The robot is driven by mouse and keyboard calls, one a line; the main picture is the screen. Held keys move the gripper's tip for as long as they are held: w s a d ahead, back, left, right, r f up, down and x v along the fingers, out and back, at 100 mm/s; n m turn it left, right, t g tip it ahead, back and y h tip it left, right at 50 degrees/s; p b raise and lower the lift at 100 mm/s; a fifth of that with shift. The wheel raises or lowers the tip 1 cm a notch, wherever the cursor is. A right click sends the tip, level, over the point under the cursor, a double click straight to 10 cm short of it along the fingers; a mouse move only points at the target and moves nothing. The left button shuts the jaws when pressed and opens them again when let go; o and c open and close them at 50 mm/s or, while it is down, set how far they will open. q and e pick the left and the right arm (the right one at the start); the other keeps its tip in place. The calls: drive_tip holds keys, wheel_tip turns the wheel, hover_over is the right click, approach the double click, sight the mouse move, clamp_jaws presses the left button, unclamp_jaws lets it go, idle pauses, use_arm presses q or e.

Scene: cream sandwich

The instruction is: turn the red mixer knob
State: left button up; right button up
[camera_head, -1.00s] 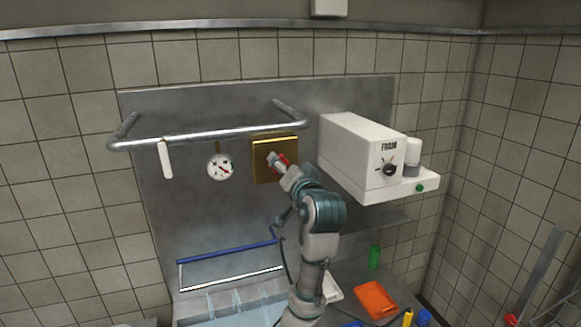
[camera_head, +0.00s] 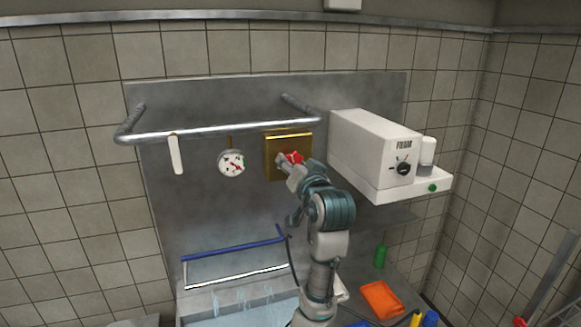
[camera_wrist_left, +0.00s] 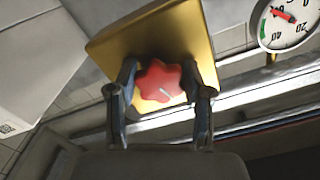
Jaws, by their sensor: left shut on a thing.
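The red star-shaped mixer knob (camera_wrist_left: 157,83) sits on a gold square plate (camera_wrist_left: 111,49) and has a pale line on its face. It also shows in the head view (camera_head: 295,156), partly hidden by my left gripper (camera_head: 287,162), on the gold plate (camera_head: 273,143) on the steel wall panel. In the left wrist view my left gripper (camera_wrist_left: 162,90) has one finger on each side of the knob and is shut on it. My right gripper is not in view.
A round gauge (camera_head: 231,163) with a red needle hangs left of the plate. A steel rail (camera_head: 210,129) runs above it. A white foam machine (camera_head: 372,150) stands out close on the right. Below is a basin (camera_head: 185,305) with pale blue streaks; an orange tray (camera_head: 381,299) lies nearby.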

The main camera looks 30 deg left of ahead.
use_arm(q)
drive_tip(key=shift+d+r+n, duration=0.15)
drive_tip(key=shift+n, duration=1.6)
drive_tip(key=shift+d+r+n, duration=0.1)
drive_tip(key=shift+n, duration=1.65)
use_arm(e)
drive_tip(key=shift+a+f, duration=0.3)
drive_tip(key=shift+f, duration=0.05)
